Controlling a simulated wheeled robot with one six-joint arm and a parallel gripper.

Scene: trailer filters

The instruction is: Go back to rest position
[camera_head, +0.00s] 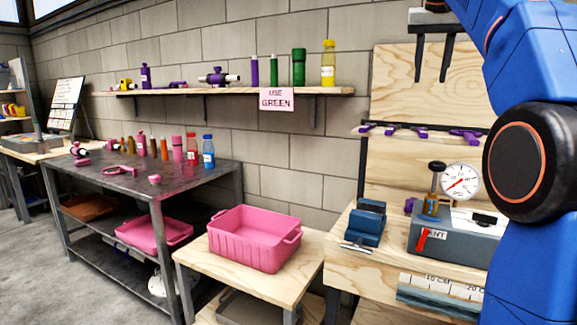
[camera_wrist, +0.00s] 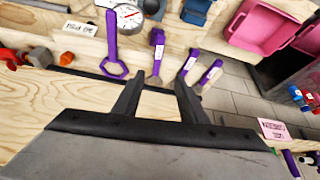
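My gripper (camera_head: 433,72) is at the top right of the head view, with its two dark fingers pointing down and apart. It hangs in front of the wooden back panel (camera_head: 408,95), above a small shelf of purple tools (camera_head: 466,134). The gripper also shows in the wrist view (camera_wrist: 158,84), open, with nothing between its fingers. Beyond the fingertips there, several purple tools (camera_wrist: 111,45) show against the wood. My blue arm fills the right side of the head view and hides part of the bench behind it.
A workbench at right holds a blue vise (camera_head: 368,222), a grey unit (camera_head: 455,240) and a pressure gauge (camera_head: 460,182). A pink bin (camera_head: 254,239) stands on a low wooden table. Grey floor is clear at lower left.

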